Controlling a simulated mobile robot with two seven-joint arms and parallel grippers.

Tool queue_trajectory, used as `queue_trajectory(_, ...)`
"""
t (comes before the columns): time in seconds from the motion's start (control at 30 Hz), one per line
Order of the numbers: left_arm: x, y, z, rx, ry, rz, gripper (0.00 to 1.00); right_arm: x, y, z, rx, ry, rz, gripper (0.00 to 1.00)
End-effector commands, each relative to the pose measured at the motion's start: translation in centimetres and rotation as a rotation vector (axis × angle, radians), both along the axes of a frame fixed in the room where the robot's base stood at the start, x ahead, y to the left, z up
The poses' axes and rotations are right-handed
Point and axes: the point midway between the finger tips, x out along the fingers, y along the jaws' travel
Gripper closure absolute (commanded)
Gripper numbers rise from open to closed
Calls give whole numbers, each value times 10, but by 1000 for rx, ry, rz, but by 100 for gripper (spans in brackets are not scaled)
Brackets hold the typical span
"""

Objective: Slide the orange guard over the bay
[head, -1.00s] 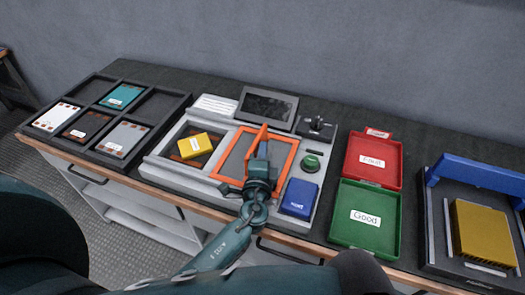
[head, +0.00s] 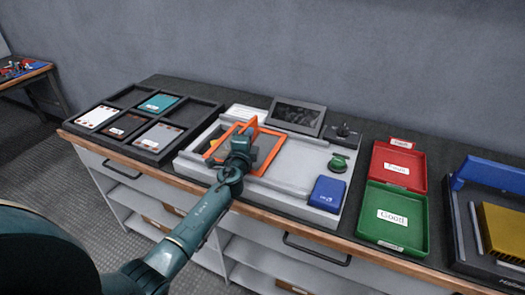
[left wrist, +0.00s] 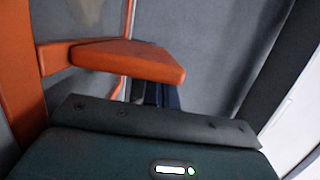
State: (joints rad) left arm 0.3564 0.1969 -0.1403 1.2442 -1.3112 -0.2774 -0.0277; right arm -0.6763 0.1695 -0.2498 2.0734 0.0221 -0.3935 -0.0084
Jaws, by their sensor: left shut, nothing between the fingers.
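The orange guard (head: 275,154) is a flat frame with an upright orange fin. It sits at the left part of the grey fixture (head: 303,160), over the bay. My left gripper (head: 241,146) is shut and empty, low over the guard beside the fin. In the left wrist view the fin (left wrist: 130,58) stands just beyond the gripper's body; whether they touch I cannot tell. My right gripper is out of view.
The fixture has a blue block (head: 327,194), a green knob (head: 338,163) and a dark screen (head: 297,113). A tray of cards (head: 180,146) is close at the left. Red (head: 398,166) and green (head: 394,217) bins stand at the right.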

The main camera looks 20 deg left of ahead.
Motion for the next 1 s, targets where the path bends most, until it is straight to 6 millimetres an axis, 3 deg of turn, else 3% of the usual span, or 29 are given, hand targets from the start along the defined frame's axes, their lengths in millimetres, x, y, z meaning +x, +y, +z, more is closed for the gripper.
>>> queue_trajectory(0.1, 1, 34, -1, 5, -1, 9, 100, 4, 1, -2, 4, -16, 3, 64)
queue_trajectory(0.33, 2, 70, 0, 2, -1, 6, 100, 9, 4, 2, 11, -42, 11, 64)
queue_trajectory(0.57, 3, 83, 0, 0, 0, 4, 100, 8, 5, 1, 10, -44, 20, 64)
queue_trajectory(1.0, 3, 87, 1, 2, -1, 11, 100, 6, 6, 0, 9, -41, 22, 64)
